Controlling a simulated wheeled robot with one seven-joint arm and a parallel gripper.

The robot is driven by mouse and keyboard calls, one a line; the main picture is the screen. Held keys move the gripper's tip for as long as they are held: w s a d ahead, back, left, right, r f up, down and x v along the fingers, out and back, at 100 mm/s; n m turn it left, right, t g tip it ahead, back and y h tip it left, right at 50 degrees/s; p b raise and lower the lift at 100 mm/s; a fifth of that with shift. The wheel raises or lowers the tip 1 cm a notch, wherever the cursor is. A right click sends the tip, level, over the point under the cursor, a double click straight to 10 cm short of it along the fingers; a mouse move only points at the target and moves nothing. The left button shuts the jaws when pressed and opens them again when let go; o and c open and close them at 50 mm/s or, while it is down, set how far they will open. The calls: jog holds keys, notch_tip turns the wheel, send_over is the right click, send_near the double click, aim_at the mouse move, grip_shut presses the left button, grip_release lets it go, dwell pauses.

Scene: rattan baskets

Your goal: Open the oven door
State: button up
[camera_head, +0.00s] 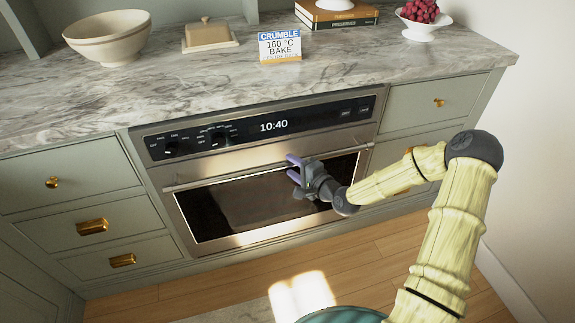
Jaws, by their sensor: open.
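The built-in oven has a shut door (220,212) with a dark glass window and a steel frame. A long horizontal handle bar (225,178) runs across the top of the door. The control panel (330,113) above it reads 10:40 and has knobs on the left. My gripper (291,167) is in front of the door's upper part, right of its middle, with its purple-tipped fingers pointing left at about handle height. The fingers are open, and nothing shows held. I cannot tell whether they touch the bar. My gripper and wrist hide part of the handle and window.
Drawers with brass pulls flank the oven, left (92,227) and right (437,103). The marble counter (180,85) above bears a bowl (108,42), a butter dish (208,36), a CRUMBLE card (280,47), books (335,17) and a fruit stand (420,30).

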jog(key=shift+x, duration=1.6)
jog(key=shift+s, duration=0.1)
grip_shut()
